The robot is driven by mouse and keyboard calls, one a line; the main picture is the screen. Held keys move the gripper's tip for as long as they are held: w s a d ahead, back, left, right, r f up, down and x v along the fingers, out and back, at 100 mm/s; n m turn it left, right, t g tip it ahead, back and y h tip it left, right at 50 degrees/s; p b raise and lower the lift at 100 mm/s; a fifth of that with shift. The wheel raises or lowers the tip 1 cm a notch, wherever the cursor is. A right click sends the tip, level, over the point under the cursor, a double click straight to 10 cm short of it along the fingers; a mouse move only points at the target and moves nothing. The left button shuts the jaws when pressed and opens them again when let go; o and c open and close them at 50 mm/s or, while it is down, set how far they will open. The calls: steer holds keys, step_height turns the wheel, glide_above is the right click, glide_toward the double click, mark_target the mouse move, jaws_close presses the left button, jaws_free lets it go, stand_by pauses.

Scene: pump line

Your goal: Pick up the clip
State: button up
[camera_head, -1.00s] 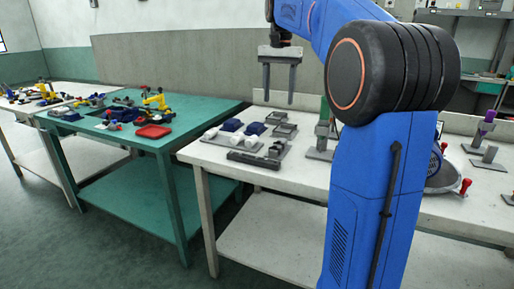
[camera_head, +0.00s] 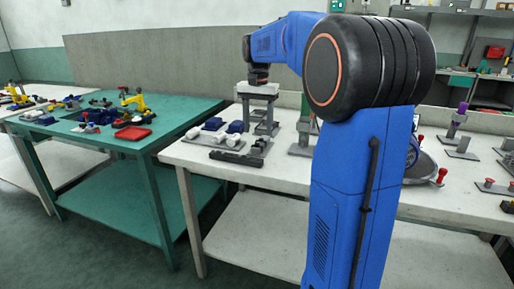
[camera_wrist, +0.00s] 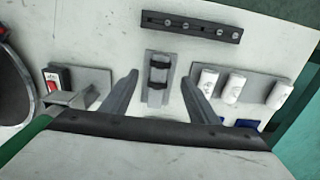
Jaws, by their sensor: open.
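Two small black clip-like pieces sit on a narrow grey holder (camera_wrist: 148,98); the upper one (camera_wrist: 159,61) and the lower one (camera_wrist: 157,85) show in the wrist view. I cannot tell for sure which is the clip. My gripper (camera_wrist: 161,80) is open, with one finger on each side of the holder and a gap to it on both sides. Nothing is between the fingers in their grasp. In the head view my gripper (camera_head: 259,126) points down over the white table, where its fingers partly hide the grey parts behind.
A dark rail (camera_wrist: 190,26) lies beyond the holder. White cylindrical parts (camera_wrist: 236,88) on a grey plate and blue pieces are to the right. A red switch (camera_wrist: 53,82) on a plate is to the left. A green table (camera_head: 180,118) stands left of the white table (camera_head: 200,157).

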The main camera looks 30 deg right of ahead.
steer(key=shift+s+a+f, duration=0.1)
steer(key=shift+f, duration=1.2)
steer(key=shift+s+a+f, duration=0.1)
steer(key=shift+f, duration=1.2)
steer(key=c, duration=1.1)
